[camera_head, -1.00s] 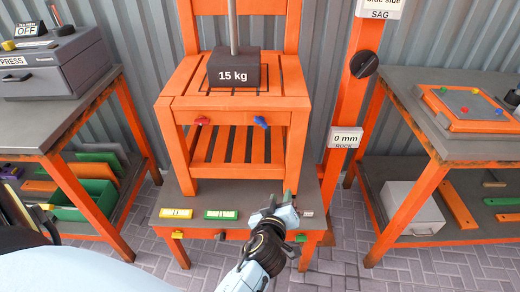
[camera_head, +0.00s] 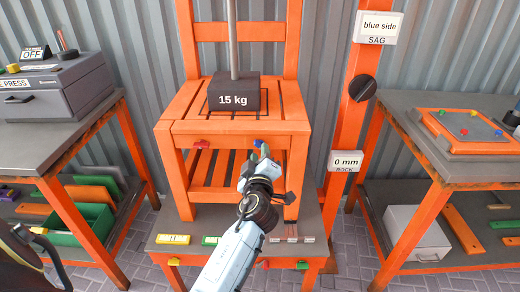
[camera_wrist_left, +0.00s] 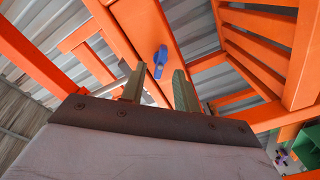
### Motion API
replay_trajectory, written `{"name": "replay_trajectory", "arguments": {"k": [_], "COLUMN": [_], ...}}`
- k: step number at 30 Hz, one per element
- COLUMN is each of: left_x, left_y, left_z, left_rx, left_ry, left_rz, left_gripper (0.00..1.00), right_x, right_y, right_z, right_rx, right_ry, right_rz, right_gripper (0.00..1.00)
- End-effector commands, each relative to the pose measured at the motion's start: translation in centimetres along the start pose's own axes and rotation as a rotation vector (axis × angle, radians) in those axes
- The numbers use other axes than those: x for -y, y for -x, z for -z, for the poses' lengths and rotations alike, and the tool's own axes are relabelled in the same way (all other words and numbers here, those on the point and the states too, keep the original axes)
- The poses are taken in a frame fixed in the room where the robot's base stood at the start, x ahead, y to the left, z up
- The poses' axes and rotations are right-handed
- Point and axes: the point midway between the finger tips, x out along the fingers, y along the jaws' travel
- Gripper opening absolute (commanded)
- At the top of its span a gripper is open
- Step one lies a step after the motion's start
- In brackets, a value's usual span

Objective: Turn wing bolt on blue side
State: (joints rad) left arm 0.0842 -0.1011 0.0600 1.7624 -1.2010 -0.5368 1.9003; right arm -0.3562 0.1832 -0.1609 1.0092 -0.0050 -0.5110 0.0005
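An orange slatted chair (camera_head: 186,106) stands on a low bench, with a red wing bolt (camera_head: 201,145) and a blue wing bolt (camera_head: 259,144) on its front rail. My left gripper (camera_head: 262,158) is just below and in front of the blue wing bolt. In the left wrist view, the blue wing bolt (camera_wrist_left: 160,60) appears beyond and between the two fingertips of the left gripper (camera_wrist_left: 157,82). The fingers are apart with nothing between them, and no contact with the bolt shows. My right gripper is not in view.
A 15 kg weight (camera_head: 234,98) sits on the seat. An orange post at right carries a "blue side SAG" sign (camera_head: 378,27), a black knob (camera_head: 363,89) and a "0 mm ROCK" sign (camera_head: 345,162). Side tables (camera_head: 430,100) flank the chair. Small blocks line the bench's front edge.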

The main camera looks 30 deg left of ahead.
Motion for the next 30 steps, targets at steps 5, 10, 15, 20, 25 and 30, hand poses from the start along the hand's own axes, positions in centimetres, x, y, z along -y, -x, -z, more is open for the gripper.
{"name": "replay_trajectory", "arguments": {"k": [5,10,15,20,25,30], "left_x": [0.0,0.0,0.0,0.0,0.0,0.0], "left_y": [-1.9,-2.4,-2.3,-2.3,-2.3,-2.3], "left_z": [-0.1,-0.1,-0.1,-0.1,-0.1,-0.1], "left_rx": [0.001,0.001,0.001,0.001,0.002,0.002], "left_ry": [-0.002,-0.001,-0.001,-0.001,-0.001,-0.004], "left_rz": [-0.001,0.000,0.000,-0.001,-0.001,-0.001], "left_gripper": [0.31,0.31,0.31,0.14,0.00,0.00], "right_x": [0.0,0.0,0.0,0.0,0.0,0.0], "right_y": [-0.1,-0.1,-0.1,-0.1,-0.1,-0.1], "right_z": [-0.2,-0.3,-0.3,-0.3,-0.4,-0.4], "right_rx": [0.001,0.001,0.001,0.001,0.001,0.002], "right_ry": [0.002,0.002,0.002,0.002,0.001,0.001], "right_rz": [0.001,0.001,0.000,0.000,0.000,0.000], "right_gripper": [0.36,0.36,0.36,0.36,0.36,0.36]}}
